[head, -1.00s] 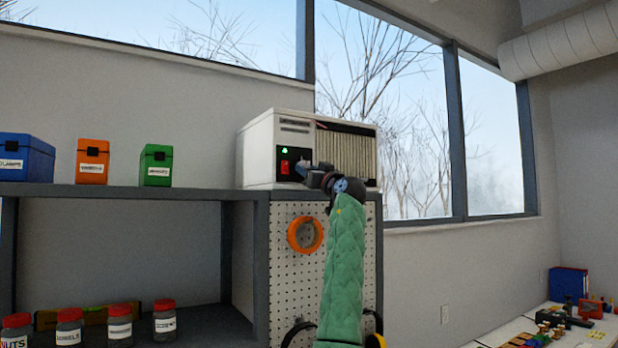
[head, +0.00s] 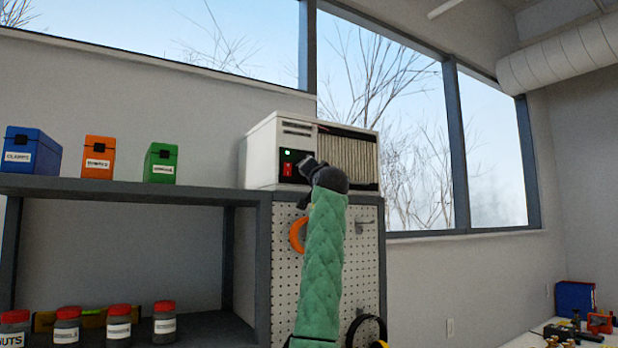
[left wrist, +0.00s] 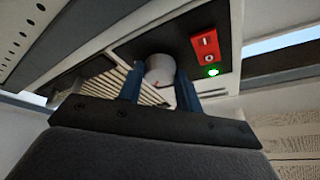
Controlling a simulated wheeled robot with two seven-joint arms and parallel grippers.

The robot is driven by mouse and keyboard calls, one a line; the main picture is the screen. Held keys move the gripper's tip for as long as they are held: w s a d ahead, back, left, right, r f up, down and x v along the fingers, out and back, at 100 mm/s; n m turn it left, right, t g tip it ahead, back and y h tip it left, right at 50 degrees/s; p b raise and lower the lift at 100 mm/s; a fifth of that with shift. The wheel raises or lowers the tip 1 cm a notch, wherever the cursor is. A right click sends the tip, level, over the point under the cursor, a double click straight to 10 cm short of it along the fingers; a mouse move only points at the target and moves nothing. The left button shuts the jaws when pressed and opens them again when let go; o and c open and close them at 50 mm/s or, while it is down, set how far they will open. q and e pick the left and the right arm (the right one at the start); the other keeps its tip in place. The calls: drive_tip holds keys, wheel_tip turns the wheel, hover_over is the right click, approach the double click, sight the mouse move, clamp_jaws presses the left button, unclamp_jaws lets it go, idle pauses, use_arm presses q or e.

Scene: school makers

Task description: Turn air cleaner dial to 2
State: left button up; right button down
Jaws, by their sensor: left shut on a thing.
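The white air cleaner (head: 263,150) sits on top of the grey cabinet, with a lit green light (head: 287,153) and a red switch (head: 287,169) on its black panel. In the left wrist view its round silver dial (left wrist: 160,69) shows a small red mark near its lower edge. My left gripper (left wrist: 160,88) has its two blue fingers on either side of the dial, shut on it. In the head view my left gripper (head: 306,166) is at the panel, and it hides the dial. The dial's numbers cannot be read. My right gripper is not in view.
Blue (head: 32,150), orange (head: 98,157) and green (head: 161,163) boxes stand on the shelf left of the air cleaner. Several red-lidded jars (head: 118,322) stand below. An orange ring (head: 298,235) hangs on the pegboard (head: 284,270) beside my arm.

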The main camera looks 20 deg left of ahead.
use_arm(q)
drive_tip(key=shift+r+m+h, duration=0.15)
drive_tip(key=shift+m+h, duration=0.45)
drive_tip(key=shift+m, duration=0.4)
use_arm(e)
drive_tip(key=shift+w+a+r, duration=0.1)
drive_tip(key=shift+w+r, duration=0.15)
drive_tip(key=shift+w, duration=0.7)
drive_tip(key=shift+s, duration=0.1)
use_arm(q)
drive_tip(key=o, duration=1)
drive_tip(key=shift+b, duration=0.3)
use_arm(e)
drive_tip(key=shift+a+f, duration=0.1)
use_arm(q)
drive_tip(key=shift+b+v, duration=2.1)
drive_tip(key=shift+v, duration=1.8)
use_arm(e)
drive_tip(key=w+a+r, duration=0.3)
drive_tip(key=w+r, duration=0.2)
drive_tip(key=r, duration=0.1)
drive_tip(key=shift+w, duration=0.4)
use_arm(q)
drive_tip(key=shift+w+f, duration=0.1)
drive_tip(key=shift+f, duration=0.2)
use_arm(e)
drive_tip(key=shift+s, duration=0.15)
